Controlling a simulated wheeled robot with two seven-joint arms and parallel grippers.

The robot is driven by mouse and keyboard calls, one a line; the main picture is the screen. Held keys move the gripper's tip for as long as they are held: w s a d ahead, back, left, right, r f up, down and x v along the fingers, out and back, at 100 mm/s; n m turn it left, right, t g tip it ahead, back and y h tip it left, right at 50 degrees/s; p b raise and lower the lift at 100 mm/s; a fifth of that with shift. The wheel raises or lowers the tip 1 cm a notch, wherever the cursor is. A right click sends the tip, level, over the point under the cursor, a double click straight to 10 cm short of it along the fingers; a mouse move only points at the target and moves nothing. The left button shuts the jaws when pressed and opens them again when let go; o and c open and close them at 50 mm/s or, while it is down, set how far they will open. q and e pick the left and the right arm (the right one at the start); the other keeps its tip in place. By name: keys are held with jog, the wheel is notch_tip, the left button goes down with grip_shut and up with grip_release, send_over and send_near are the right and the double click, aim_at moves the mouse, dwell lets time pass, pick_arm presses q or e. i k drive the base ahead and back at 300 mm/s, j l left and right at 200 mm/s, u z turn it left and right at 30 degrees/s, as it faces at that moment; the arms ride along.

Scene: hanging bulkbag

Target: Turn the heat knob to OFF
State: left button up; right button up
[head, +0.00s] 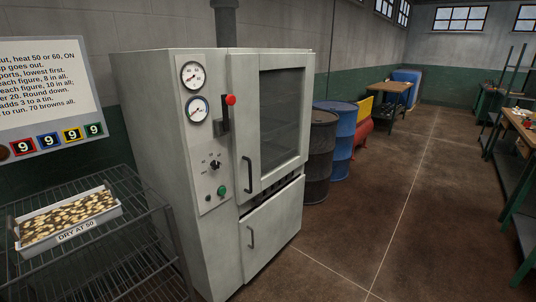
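The heat knob (214,165) is a small black knob on the light panel on the left front of a grey oven cabinet (160,130). Small marks stand around it, too small to read, so I cannot tell its setting. A green button (221,190) and a small dark button or lamp (208,198) sit below it. Two round gauges (192,75) and a lever with a red ball end (230,100) are above it. The oven's windowed upper door (281,118) and its lower door (270,232) look shut. Neither of my grippers is in view.
A wire rack (100,250) at the left holds a tray of brown-and-cream pieces (70,215) labelled "DRY AT 50". A sign (45,90) hangs above it. Drums (320,155) stand right of the oven. The floor (375,215) in front and to the right is clear, with workbenches (520,130) farther right.

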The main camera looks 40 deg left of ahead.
aim_at(216, 164)
jog(key=i+l+u, duration=0.1)
jog(key=i+u, duration=0.2)
jog(key=i, duration=0.15)
jog(key=i+l+u, duration=0.15)
jog(key=i+u, duration=0.15)
jog(key=i, duration=0.15)
jog(key=i+l+u, duration=0.35)
jog(key=i+j, duration=0.05)
jog(key=i, duration=0.05)
